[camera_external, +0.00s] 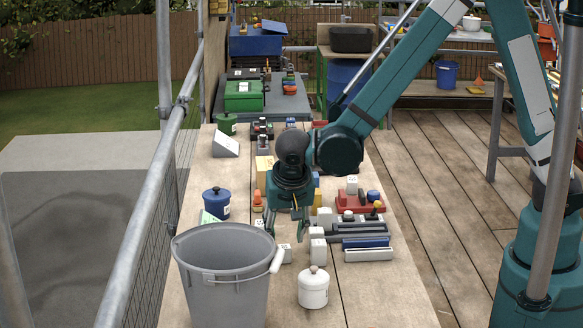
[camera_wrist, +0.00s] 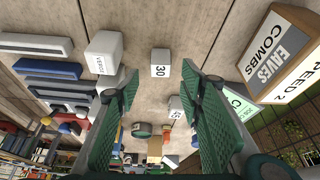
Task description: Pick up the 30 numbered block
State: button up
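The white block marked 30 (camera_wrist: 161,62) sits on the wooden boards, just beyond and between my fingertips in the wrist view. My gripper (camera_wrist: 158,88) is open and empty, its two green fingers spread wide either side of the view. In the external view my gripper (camera_external: 287,225) points down over the boards. A small white block (camera_external: 285,253) stands just in front of it there and seems to be the same one; its number is too small to read.
A larger white block marked VERGE (camera_wrist: 106,49) stands close left of the 30 block. Labelled EAVES COMBS signage (camera_wrist: 275,45) is at right. A grey bucket (camera_external: 222,280), a white lidded pot (camera_external: 313,289) and dark and blue strips (camera_external: 365,242) surround the spot. Bare boards lie at front right.

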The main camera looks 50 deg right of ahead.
aim_at(285, 247)
jog(key=shift+w+f, duration=0.1)
jog(key=shift+f, duration=0.2)
jog(key=shift+f, duration=0.1)
jog(key=shift+b+x, duration=0.5)
jog(key=shift+x, duration=2.05)
jog(key=shift+c, duration=0.6)
jog(key=c, duration=0.9)
